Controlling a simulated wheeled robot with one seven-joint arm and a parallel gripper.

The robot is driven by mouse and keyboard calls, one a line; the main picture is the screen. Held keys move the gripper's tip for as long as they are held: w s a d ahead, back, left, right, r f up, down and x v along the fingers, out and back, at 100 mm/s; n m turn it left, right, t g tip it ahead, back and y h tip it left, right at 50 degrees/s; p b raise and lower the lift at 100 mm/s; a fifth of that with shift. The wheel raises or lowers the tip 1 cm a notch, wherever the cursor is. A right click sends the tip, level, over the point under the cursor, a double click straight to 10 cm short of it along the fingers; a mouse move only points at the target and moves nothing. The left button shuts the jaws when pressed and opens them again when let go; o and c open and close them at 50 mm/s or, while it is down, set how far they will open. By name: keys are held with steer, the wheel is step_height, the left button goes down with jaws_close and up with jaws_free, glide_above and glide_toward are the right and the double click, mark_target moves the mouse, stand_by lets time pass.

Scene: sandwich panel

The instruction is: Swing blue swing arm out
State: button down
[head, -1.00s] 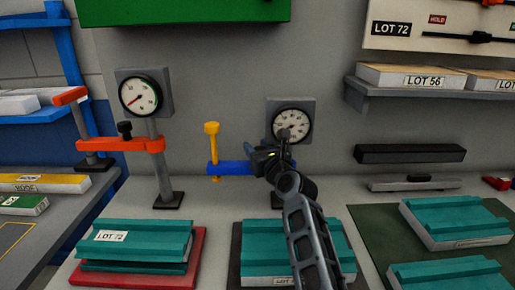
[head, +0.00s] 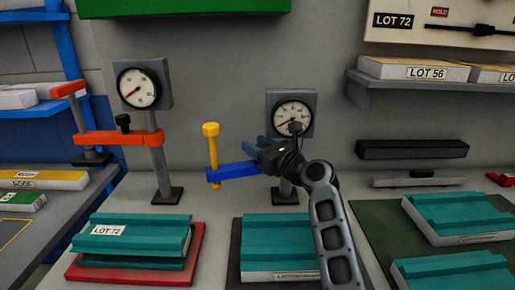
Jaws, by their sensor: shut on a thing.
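The blue swing arm (head: 234,173) reaches left from the right-hand gauge post (head: 284,192). A yellow upright pin (head: 211,150) stands at its left end. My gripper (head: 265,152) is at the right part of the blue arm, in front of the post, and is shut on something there. The gripper's body hides the arm's right end and most of the post top, so the exact grip is hard to see. The gauge (head: 293,112) shows above my gripper.
An orange swing arm (head: 122,138) stands on a post at left with its own gauge (head: 138,87). Teal panels lie on a red mat (head: 186,272) and a dark mat (head: 235,257) below. A shelf (head: 420,85) is at right.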

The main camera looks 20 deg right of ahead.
steer(key=s+n+g+y, duration=0.1)
steer(key=n+g+y, duration=0.1)
steer(key=y, duration=0.1)
steer(key=s+n+y, duration=0.1)
steer(key=y, duration=0.1)
steer(key=shift+s+r+n+g+p, duration=0.15)
steer(key=shift+s+n+g+p, duration=0.15)
steer(key=shift+s+g+p, duration=0.1)
steer(key=shift+s+d+n+g+y+p, duration=0.15)
steer(key=shift+s+n+g+y+p, duration=0.15)
steer(key=shift+s+n+g+y, duration=0.45)
steer(key=shift+s+d+n+g+y+p, duration=0.15)
steer(key=shift+s+n+g+y+p, duration=0.2)
steer(key=shift+n+g+y, duration=0.85)
steer(key=shift+s+d+n+g+y+p, duration=0.2)
steer(key=shift+s+n+g+y, duration=0.4)
steer(key=shift+g, duration=0.65)
steer(key=c, duration=0.7)
jaws_free()
steer(key=shift+o, duration=0.2)
steer(key=b+v, duration=0.1)
steer(key=v, duration=0.6)
steer(key=shift+s+d, duration=0.25)
steer(key=shift+d, duration=0.05)
